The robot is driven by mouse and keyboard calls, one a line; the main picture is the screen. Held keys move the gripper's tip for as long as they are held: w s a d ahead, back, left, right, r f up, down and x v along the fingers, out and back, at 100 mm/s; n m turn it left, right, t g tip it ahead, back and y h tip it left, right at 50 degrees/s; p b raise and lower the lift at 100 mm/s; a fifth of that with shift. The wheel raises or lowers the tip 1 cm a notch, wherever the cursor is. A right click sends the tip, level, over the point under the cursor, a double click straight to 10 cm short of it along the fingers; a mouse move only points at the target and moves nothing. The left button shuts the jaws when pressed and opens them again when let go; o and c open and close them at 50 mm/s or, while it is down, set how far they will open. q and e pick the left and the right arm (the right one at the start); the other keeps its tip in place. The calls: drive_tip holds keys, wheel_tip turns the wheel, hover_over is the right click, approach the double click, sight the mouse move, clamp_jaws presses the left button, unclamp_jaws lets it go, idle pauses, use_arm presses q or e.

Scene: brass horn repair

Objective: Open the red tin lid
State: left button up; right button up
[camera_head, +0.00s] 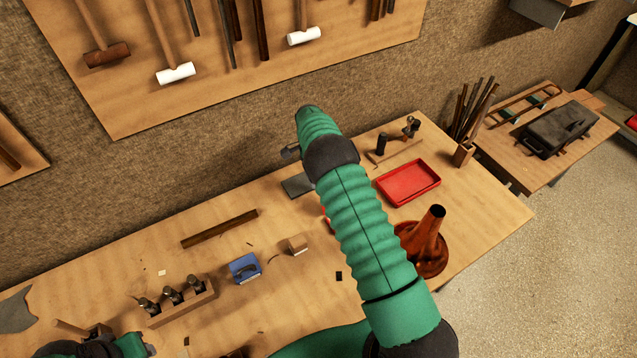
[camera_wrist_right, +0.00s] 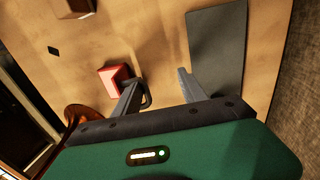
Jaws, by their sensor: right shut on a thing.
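In the wrist view, a small red tin (camera_wrist_right: 114,78) sits on the wooden bench, next to the left-hand finger of my right gripper (camera_wrist_right: 158,78). A dark curved piece shows beside that finger; I cannot tell whether it belongs to the tin's lid. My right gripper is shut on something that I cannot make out. In the head view, my right arm covers most of the tin, and only a sliver of red (camera_head: 326,222) shows at its edge. My left gripper (camera_head: 100,346) is low at the left, mostly cut off, its fingers unclear.
A dark grey mat (camera_head: 298,185) lies beside the tin. A red tray (camera_head: 408,167) and a copper bell-shaped horn part (camera_head: 430,240) are right of my arm. A blue box (camera_head: 244,268), a small wooden block (camera_head: 298,244) and a rack (camera_head: 180,306) stand at the left. Hammers hang on the wall.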

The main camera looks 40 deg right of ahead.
drive_tip(key=v, duration=1.6)
drive_tip(key=shift+w+r, duration=0.2)
drive_tip(key=shift+r, duration=0.2)
drive_tip(key=shift+d, duration=0.15)
